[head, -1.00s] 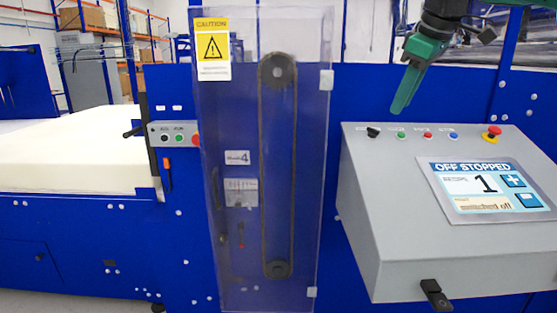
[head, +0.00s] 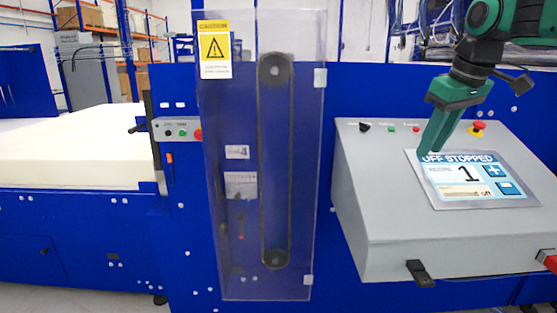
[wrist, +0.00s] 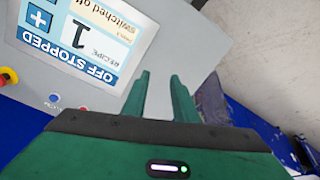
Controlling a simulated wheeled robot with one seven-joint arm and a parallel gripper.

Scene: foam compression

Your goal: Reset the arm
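My arm comes in from the upper right in the head view. My green gripper (head: 434,146) points down, in front of the top left of the control panel's screen (head: 470,185). In the wrist view my gripper (wrist: 160,82) has two green fingers with a gap between them and nothing held. The screen (wrist: 75,35) appears upside down there, to the left of the fingers. It reads "OFF STOPPED" and shows the number 1. I cannot tell the exact distance from the fingers to the panel.
The grey control box (head: 380,215) carries a row of buttons and a red emergency stop (head: 478,127). A clear guard (head: 225,130) with a caution sign covers a belt drive to the left. A white foam block (head: 75,150) lies at far left.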

